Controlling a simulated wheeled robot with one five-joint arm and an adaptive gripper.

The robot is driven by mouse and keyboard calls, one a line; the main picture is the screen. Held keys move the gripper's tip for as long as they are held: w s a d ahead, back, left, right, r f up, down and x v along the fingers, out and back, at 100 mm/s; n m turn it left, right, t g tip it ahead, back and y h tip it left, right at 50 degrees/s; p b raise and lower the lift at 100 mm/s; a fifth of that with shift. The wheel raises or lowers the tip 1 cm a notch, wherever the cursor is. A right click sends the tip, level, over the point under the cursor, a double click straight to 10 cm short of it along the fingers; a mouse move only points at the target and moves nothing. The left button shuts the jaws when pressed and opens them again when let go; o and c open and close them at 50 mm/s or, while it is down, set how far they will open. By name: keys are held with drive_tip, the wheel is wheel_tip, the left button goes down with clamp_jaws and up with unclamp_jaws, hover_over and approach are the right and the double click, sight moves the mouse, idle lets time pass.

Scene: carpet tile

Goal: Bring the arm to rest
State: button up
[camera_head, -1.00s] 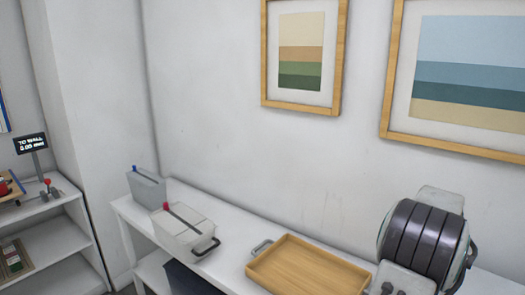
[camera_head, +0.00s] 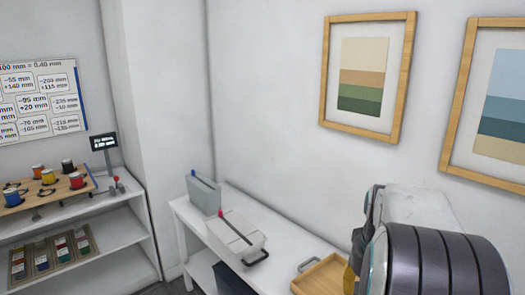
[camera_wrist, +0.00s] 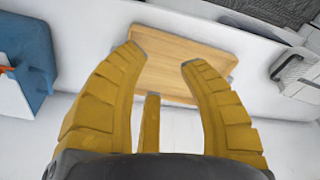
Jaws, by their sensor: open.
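My gripper (camera_wrist: 163,55) shows in the wrist view with its yellow ribbed fingers spread apart and nothing between them. It is open above or in front of the wooden tray (camera_wrist: 183,50), whose inside is bare where I can see it. In the head view my dark, ribbed arm fills the lower right and covers the right part of the tray (camera_head: 318,277). Only a bit of a yellow finger shows there beside the arm, and the fingertips are hidden.
A white shelf table (camera_head: 182,212) along the wall bears a grey holder (camera_head: 203,193) and a white box with a dark handle (camera_head: 235,237). At the left, a shelf unit (camera_head: 118,228) carries a wooden board (camera_head: 45,197) with coloured spools. Framed pictures (camera_head: 366,77) hang on the wall.

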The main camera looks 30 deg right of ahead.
drive_tip(key=s+a+r+n+p, duration=0.1)
drive_tip(key=a+r+n+p, duration=0.1)
drive_tip(key=a, duration=0.6)
drive_tip(key=s+a+r+n+t+p, duration=0.1)
drive_tip(key=s+a+r+n+p, duration=0.1)
drive_tip(key=a, duration=0.5)
drive_tip(key=s+a+r+n+t+y+p, duration=0.1)
drive_tip(key=a+r+n+p, duration=0.3)
drive_tip(key=a, duration=0.4)
drive_tip(key=shift+s+a+r+n, duration=0.3)
drive_tip(key=shift+s+r+n, duration=0.1)
drive_tip(key=shift+s+n, duration=0.1)
